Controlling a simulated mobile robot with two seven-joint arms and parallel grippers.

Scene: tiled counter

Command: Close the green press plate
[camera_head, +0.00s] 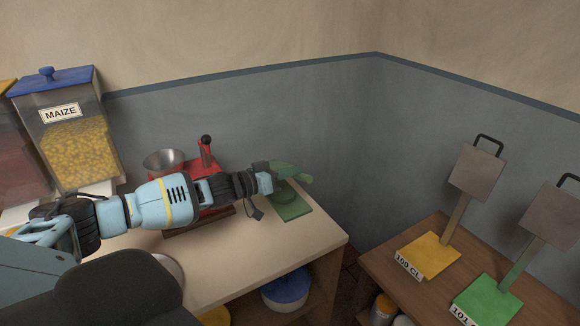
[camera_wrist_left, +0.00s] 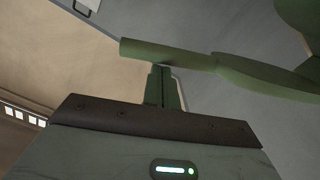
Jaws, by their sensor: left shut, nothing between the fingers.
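The green press stands near the right end of the tiled counter. Its flat green base (camera_head: 294,212) rests on the counter, and a green upper part (camera_head: 300,177) sticks out to the right above it. My left gripper (camera_head: 266,183) is at the press's left side and hides part of it. In the left wrist view a green bar (camera_wrist_left: 175,56) runs across just beyond my shut, empty fingers (camera_wrist_left: 163,75). It widens into a flat green piece (camera_wrist_left: 265,78) at the right. I cannot tell whether the fingertips touch the bar. My right gripper is not in view.
A red grinder (camera_head: 205,190) with a metal funnel stands behind my left arm. A maize bin (camera_head: 75,150) is at the left. Two upright plates on stands, one yellow-based (camera_head: 428,252) and one green-based (camera_head: 490,298), are on a wooden table at the right. The counter's front right is clear.

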